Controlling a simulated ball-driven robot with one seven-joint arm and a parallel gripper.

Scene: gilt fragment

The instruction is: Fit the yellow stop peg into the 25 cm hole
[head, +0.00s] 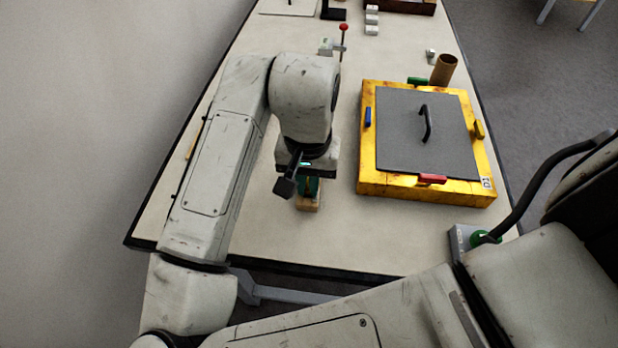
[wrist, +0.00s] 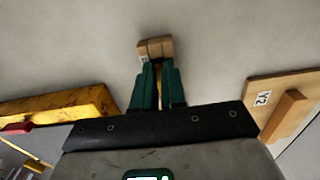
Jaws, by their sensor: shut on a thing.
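My gripper (head: 307,188) is low over the near left part of the table. Its green fingers also show in the wrist view (wrist: 157,85). They are shut on a small tan wooden piece (wrist: 155,48) at their tips, which also shows below the gripper in the head view (head: 308,204). A thin yellowish strip (wrist: 158,96) shows between the fingers. I cannot tell whether this is the yellow stop peg, or whether the piece touches the table. I cannot make out the 25 cm hole in either view.
A yellow box (head: 368,185) with a grey handled lid (head: 400,140) and coloured side tabs stands to the right. A brown cup (head: 443,70) and a red-knobbed lever (head: 343,40) stand farther back. A wooden board marked Y2 (wrist: 290,88) is right in the wrist view. The front table is clear.

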